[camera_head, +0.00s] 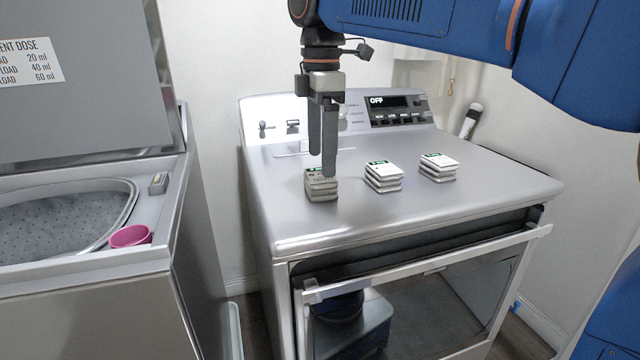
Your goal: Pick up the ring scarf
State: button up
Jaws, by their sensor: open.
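Three small stacks of grey-white folded items with green-edged labels sit in a row on top of the silver dryer (440,200): a left stack (319,190), a middle stack (384,178) and a right stack (438,168). The label print is too small to read, so I cannot tell which of them, if any, is the ring scarf. My gripper (321,164) points down at the left stack, its fingertips overlapping that stack's upper part in the picture. It is open, with the fingers seen nearly edge-on. Whether they touch the stack I cannot tell.
The dryer's control panel (398,108) reads OFF at the back. A topload washer (175,225) with its lid raised (75,85) stands at left, a pink cup (130,236) on its rim. The dryer top's front is clear.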

aim_at(320, 173)
jog(key=shift+s+a+f, duration=0.1)
jog(key=shift+f, duration=2.75)
jog(key=c, duration=1.1)
